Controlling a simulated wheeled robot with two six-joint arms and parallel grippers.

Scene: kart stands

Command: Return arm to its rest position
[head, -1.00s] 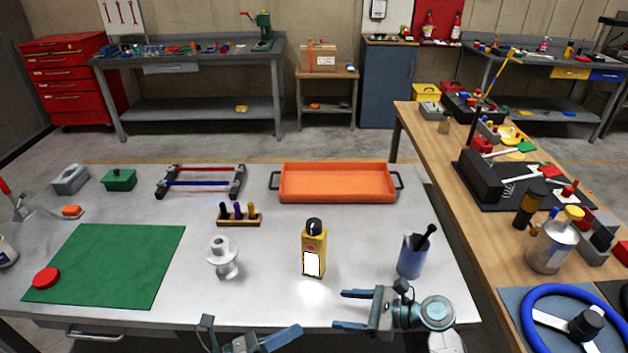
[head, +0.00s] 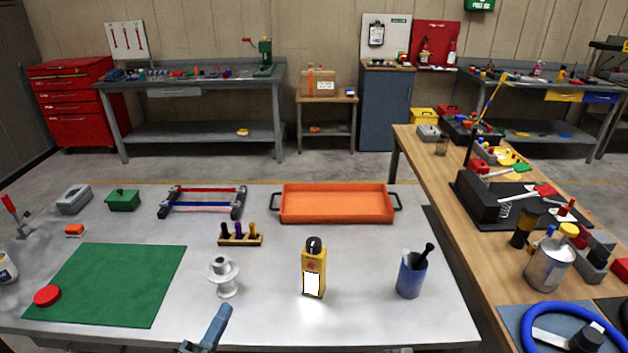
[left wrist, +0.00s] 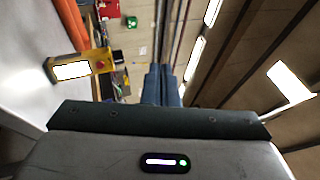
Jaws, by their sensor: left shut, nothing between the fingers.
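My left gripper (head: 214,330) shows at the bottom edge of the head view, at the front of the grey table (head: 400,335). Its fingers are together and empty. In the left wrist view the closed fingers (left wrist: 162,85) point away from the camera, with nothing between them. The left gripper is apart from the white spool (head: 223,277) and the yellow bottle (head: 314,268), which stand farther back on the table. The bottle also shows at the left of the left wrist view. My right gripper is in neither view.
A green mat (head: 110,283) with a red disc lies at left. A blue cup (head: 411,275) stands at right, and an orange tray (head: 335,204) lies at the back. A wooden bench (head: 455,205) adjoins on the right. The table's front middle is clear.

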